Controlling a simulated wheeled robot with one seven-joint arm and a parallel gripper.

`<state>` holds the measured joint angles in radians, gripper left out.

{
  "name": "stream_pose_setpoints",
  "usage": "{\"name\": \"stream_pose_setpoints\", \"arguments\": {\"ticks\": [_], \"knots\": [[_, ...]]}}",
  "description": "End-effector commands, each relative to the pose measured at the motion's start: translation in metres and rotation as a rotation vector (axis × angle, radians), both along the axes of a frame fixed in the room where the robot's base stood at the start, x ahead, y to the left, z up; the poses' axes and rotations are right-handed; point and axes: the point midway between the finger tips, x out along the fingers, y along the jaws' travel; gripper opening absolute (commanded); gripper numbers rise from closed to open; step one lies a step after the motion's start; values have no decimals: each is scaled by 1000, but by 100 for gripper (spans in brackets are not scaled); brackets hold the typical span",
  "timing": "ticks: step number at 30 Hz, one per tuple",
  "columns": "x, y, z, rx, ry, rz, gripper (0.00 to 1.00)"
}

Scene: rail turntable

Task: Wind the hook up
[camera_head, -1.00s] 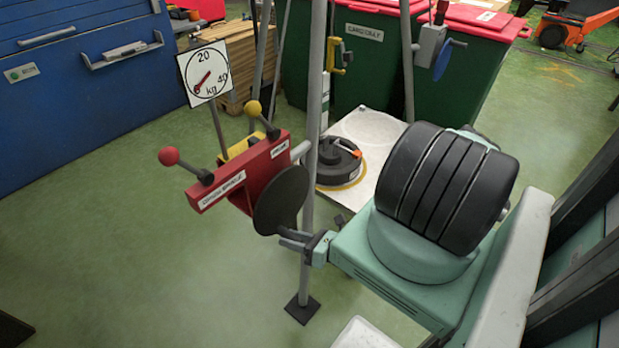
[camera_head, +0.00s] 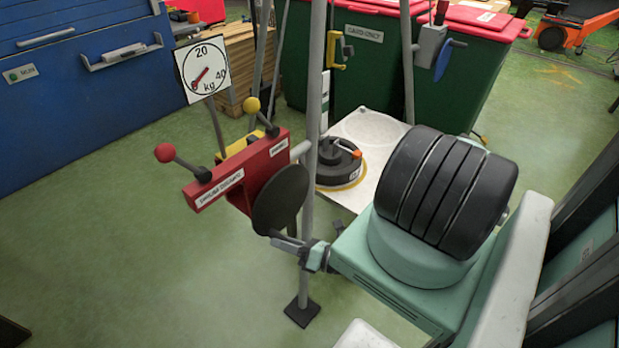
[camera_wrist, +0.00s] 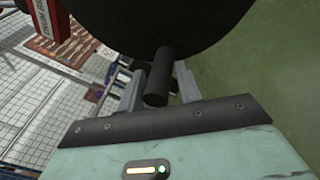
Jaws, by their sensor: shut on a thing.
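A red winch (camera_head: 240,170) on a grey pole carries a dark round crank disc (camera_head: 279,200) on its near side. My gripper (camera_head: 284,243) is at the lower edge of this disc. In the wrist view, a dark round peg (camera_wrist: 158,80) stands out from the disc (camera_wrist: 150,22) between my two fingers (camera_wrist: 158,88), which are shut on it. The peg is hidden in the head view.
Two levers with a red knob (camera_head: 165,153) and a yellow knob (camera_head: 252,105) stick out from the winch. A dial (camera_head: 203,70) marked in kg stands behind. A black round weight (camera_head: 338,162) rests on a white platform (camera_head: 372,128). Green floor is open at left.

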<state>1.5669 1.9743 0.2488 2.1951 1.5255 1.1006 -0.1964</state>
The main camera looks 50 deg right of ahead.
Motion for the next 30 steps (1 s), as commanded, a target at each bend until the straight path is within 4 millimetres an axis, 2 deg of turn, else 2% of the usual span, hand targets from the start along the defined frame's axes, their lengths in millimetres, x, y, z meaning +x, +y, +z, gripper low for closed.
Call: {"name": "stream_pose_setpoints", "arguments": {"ticks": [1,9,23,30], "knots": [[-1,6,5,42,-9,8,0],[-1,16,18,226,-5,7,0],[-1,18,22,272,-6,6,0],[-1,23,35,441,-5,5,0]]}}
